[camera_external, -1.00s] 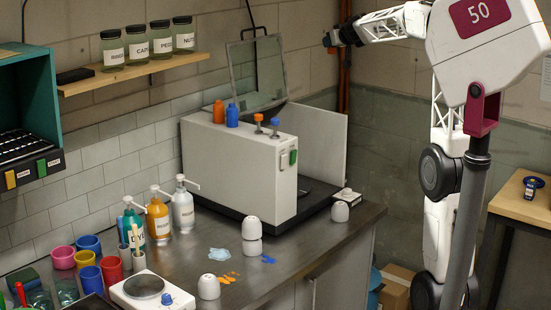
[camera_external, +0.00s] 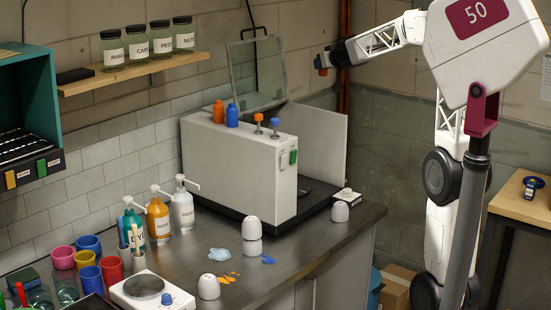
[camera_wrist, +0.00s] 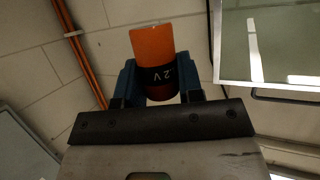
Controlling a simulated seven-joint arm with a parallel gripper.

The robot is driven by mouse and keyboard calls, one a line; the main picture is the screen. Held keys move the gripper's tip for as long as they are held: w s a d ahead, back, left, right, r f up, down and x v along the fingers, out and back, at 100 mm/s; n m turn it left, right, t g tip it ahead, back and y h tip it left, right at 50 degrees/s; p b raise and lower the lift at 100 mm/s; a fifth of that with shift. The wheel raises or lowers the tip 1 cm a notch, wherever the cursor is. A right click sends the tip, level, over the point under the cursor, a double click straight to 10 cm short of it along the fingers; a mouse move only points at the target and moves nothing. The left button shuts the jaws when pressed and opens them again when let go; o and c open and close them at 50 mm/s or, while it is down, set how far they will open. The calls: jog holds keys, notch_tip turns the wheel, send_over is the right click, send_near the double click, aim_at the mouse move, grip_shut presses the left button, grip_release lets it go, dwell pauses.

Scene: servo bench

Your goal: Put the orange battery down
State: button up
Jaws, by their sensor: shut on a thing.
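The orange battery (camera_wrist: 153,45) has a dark band with "2 V" lettering. In the wrist view it sits between the two blue fingers of my gripper (camera_wrist: 158,78), which are shut on its banded part. The orange part sticks out past the fingertips. In the external view my gripper (camera_external: 321,61) is high in the air, in front of the back wall and to the right of the raised clear lid. Only a small orange patch of the battery (camera_external: 323,72) shows there.
The grey machine (camera_external: 240,165) with its raised clear lid (camera_external: 257,72) stands on the metal bench (camera_external: 330,232). White cups, pump bottles and colored cups crowd the bench's left and middle. A vertical orange pipe (camera_wrist: 80,50) runs near my gripper. A wooden table (camera_external: 515,205) stands at the right.

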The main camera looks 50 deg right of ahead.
jog(key=s+a+f+n+y, duration=0.2)
jog(key=s+a+f, duration=0.4)
jog(key=a+f, duration=0.5)
jog(key=s+a+f+n+y, duration=0.1)
jog(key=s+a+f+y, duration=0.1)
jog(key=s+a+f, duration=0.7)
jog(key=s+a+f+n+y, duration=0.2)
jog(key=s+a+f, duration=0.2)
jog(key=a+f, duration=0.9)
jog(key=s+a+f+n+y, duration=0.1)
jog(key=s+a+n+y, duration=0.1)
jog(key=s+a, duration=0.7)
jog(key=s+a+f+n+g+y, duration=0.1)
jog(key=s+a+f+n+y, duration=0.1)
jog(key=s+a, duration=0.7)
jog(key=shift+s+a+n+y, duration=0.15)
jog(key=shift+a+n+y, duration=0.8)
jog(key=shift+a, duration=2.2)
jog(key=shift+w+a+f, duration=0.25)
jog(key=shift+w+a, duration=0.75)
jog(key=shift+w, duration=1.15)
jog(key=shift+w+a+f, duration=0.2)
jog(key=shift+w+a, duration=0.8)
jog(key=shift+w, duration=1.2)
jog(key=shift+w+a+f, duration=0.25)
jog(key=shift+w+a, duration=0.75)
jog(key=shift+w, duration=1.15)
jog(key=shift+w, duration=0.1)
